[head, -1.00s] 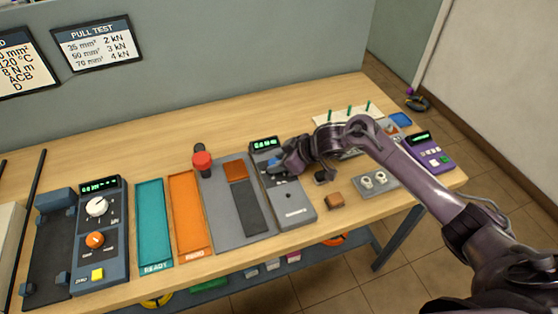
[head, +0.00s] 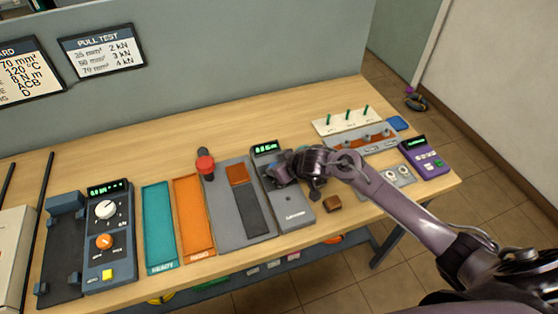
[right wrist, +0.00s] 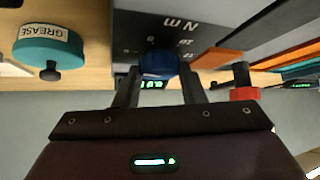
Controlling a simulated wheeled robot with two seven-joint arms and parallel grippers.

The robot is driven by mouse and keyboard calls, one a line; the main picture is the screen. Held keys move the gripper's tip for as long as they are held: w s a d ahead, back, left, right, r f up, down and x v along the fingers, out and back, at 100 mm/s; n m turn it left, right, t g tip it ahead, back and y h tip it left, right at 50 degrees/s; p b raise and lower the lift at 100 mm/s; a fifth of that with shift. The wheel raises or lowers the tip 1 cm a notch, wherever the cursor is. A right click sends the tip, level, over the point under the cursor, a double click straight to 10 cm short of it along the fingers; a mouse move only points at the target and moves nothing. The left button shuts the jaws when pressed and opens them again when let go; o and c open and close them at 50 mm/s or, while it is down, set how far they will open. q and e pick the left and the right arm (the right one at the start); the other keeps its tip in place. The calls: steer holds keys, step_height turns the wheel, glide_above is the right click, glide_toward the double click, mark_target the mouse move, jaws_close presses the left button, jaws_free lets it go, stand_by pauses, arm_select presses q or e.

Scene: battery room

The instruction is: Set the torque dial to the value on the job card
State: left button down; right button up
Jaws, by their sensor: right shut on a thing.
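The blue torque dial (right wrist: 158,66) sits on a dark panel marked "N m" with small scale numbers, in the right wrist view. My right gripper (right wrist: 160,78) is shut on the dial, one finger on each side. In the head view my right gripper (head: 281,174) is at the grey torque unit (head: 293,212) and hides the dial. The unit's green display (head: 265,149) is lit, but its digits are too small to read surely. The job card (head: 22,72) on the wall panel reads 70 mm², 120 °C, 8 N m, ACB, D. My left gripper is out of view.
A red knob (head: 205,166) stands left of the torque unit, beside orange (head: 193,220) and teal (head: 160,230) trays. A small brown block (head: 332,204) lies to the right. A teal grease pot (right wrist: 48,50) shows in the right wrist view.

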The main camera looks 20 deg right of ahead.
steer(key=m+h, duration=0.2)
steer(key=m, duration=0.1)
steer(key=shift+a+t, duration=0.25)
steer(key=shift+t, duration=0.05)
steer(key=shift+a+m+h+b, duration=0.15)
steer(key=shift+m+h+b, duration=0.55)
steer(key=shift+m+h, duration=1.2)
steer(key=shift+r+m, duration=0.1)
steer(key=shift+m, duration=0.2)
steer(key=o, duration=1)
steer(key=b+v, duration=0.1)
steer(key=v, duration=0.6)
steer(key=shift+s+r, duration=0.25)
